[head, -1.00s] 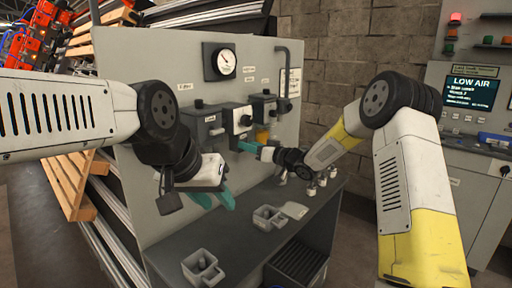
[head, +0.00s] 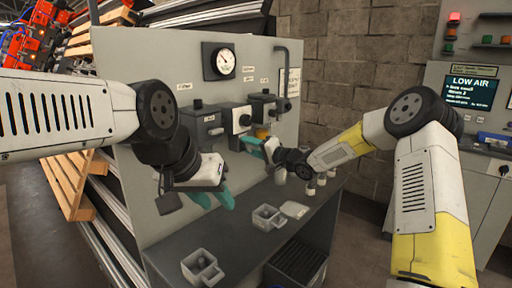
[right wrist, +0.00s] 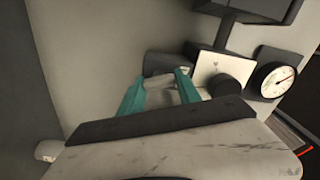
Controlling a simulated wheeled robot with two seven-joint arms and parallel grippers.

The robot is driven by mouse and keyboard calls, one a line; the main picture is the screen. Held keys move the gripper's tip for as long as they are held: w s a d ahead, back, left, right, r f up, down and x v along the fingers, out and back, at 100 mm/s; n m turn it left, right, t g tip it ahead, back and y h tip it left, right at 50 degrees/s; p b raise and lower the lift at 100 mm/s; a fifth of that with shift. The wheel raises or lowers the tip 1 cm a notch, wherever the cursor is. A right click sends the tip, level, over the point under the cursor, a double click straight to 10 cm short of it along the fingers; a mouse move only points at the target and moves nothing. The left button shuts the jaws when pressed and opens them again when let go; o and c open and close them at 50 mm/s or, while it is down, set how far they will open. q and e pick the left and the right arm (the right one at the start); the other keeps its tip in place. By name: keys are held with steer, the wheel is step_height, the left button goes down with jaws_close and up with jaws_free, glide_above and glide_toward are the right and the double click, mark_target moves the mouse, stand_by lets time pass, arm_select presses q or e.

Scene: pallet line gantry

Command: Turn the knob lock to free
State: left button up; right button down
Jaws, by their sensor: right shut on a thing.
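The middle unit on the grey panel has a white face plate with a round black knob (head: 245,120). In the right wrist view this knob (right wrist: 226,87) stands just right of my fingers and apart from them. Its lock state cannot be read. My right gripper (head: 262,146) is below and in front of that unit. In the wrist view its teal fingers (right wrist: 160,92) are shut on a pale grey part (right wrist: 163,92), which I cannot identify. My left gripper (head: 212,197) is open and empty in front of the panel, above the bench.
Dark grey units (head: 208,124) flank the middle one, with a gauge (head: 219,61) above. The dark bench (head: 235,245) bears grey holders (head: 202,270), a pale flat piece (head: 295,210) and several small pale parts. A console (head: 472,92) at right reads LOW AIR.

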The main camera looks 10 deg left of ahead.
steer(key=shift+f+m, duration=0.15)
steer(key=shift+m, duration=2.05)
steer(key=c, duration=0.8)
jaws_free()
steer(key=shift+c, duration=0.2)
steer(key=shift+d, duration=0.1)
steer(key=v, duration=0.7)
steer(key=shift+s+d, duration=0.2)
steer(key=shift+d, duration=0.1)
